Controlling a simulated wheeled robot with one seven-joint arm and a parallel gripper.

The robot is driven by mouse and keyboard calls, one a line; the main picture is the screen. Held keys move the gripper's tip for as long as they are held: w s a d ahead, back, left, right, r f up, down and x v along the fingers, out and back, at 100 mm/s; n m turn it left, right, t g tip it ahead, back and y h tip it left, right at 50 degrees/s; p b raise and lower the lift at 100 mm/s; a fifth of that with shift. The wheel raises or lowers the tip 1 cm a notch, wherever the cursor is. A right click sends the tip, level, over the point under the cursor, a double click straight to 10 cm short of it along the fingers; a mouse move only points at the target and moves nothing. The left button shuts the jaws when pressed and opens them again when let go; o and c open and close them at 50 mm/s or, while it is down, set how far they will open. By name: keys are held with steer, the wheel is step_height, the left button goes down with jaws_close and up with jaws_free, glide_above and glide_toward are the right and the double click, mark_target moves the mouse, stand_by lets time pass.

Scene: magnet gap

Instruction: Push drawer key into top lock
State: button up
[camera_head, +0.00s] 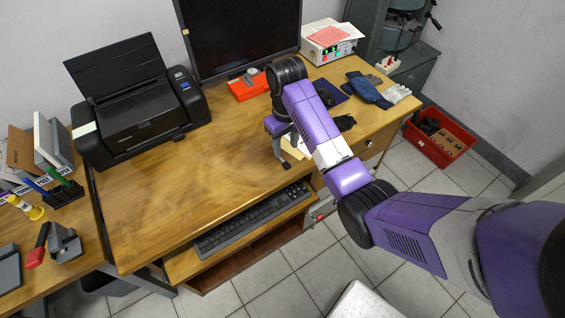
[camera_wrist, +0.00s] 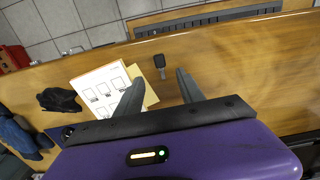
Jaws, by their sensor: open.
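A small dark object, probably the key (camera_wrist: 160,66), lies on the wooden desk in the wrist view. Its fine shape is too small to tell. My gripper (camera_wrist: 159,77) is open above the desk, its two dark fingers apart on either side of the object and not holding it. In the head view my gripper (camera_head: 284,155) points down over the desk's right half, near the front edge. A drawer front (camera_head: 374,146) with a knob shows under the desk's right side, partly behind my arm. I cannot make out the top lock.
A printed white sheet (camera_wrist: 98,88) and a black glove-like item (camera_wrist: 59,99) lie beside my gripper. A keyboard (camera_head: 250,220) sits on the pull-out shelf. A printer (camera_head: 135,105) and monitor (camera_head: 240,35) stand behind. The desk's middle is clear. A red crate (camera_head: 440,137) stands on the floor.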

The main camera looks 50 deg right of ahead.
mark_target(286, 163)
steer(key=f, duration=0.7)
steer(key=shift+s+a+f+p, duration=0.15)
steer(key=shift+s+p, duration=0.1)
steer(key=shift+p, duration=0.15)
jaws_close()
